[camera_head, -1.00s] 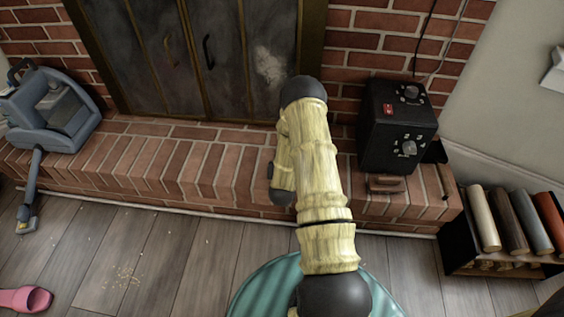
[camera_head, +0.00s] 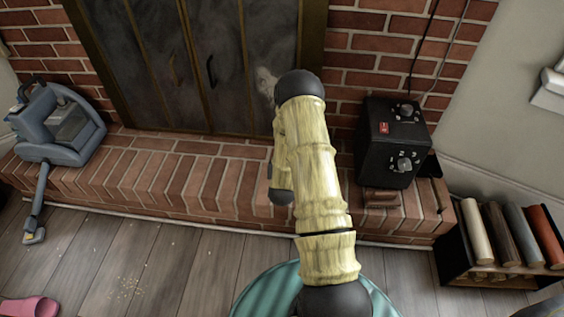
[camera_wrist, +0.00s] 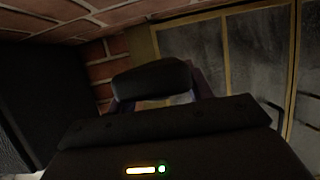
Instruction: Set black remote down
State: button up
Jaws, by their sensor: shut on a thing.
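In the wrist view, a dark, rounded, elongated object, which I take to be the black remote (camera_wrist: 152,80), sits at the end of my gripper (camera_wrist: 158,97). My gripper is shut on it and holds it in front of the brick and the fireplace doors. The fingers are dark and partly hidden behind the gripper body. I cannot tell how far the remote is from the brick hearth (camera_head: 150,183).
A black box with knobs (camera_head: 390,142) stands on the hearth at the right and fills the left of the wrist view (camera_wrist: 35,95). A blue-grey machine (camera_head: 60,130) is at the left. A log rack (camera_head: 500,268) is at the right. The hearth's middle-left is clear.

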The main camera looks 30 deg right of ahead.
dwell(0.3)
jog(key=shift+w+a+r, duration=0.15)
jog(key=shift+a, duration=0.05)
jog(key=w+a+r+n+t+y+p, duration=0.1)
jog(key=a+r+n+y+p, duration=0.35)
jog(key=a, duration=0.45)
jog(key=w+a+r+n+t+y+p, duration=0.1)
jog(key=a+r+n+y+p, duration=0.15)
jog(key=a+r+p, duration=0.5)
jog(key=s+r+p, duration=0.3)
jog(key=r+p, duration=0.7)
jog(key=p, duration=0.2)
jog(key=s+a+r+p, duration=0.1)
jog(key=s+r+p, duration=0.2)
jog(key=r+p, duration=0.8)
jog(key=s+r+p, duration=0.2)
jog(key=r+p, duration=0.8)
jog(key=p, duration=0.4)
jog(key=shift+s+a+r, duration=0.25)
jog(key=shift+s, duration=0.15)
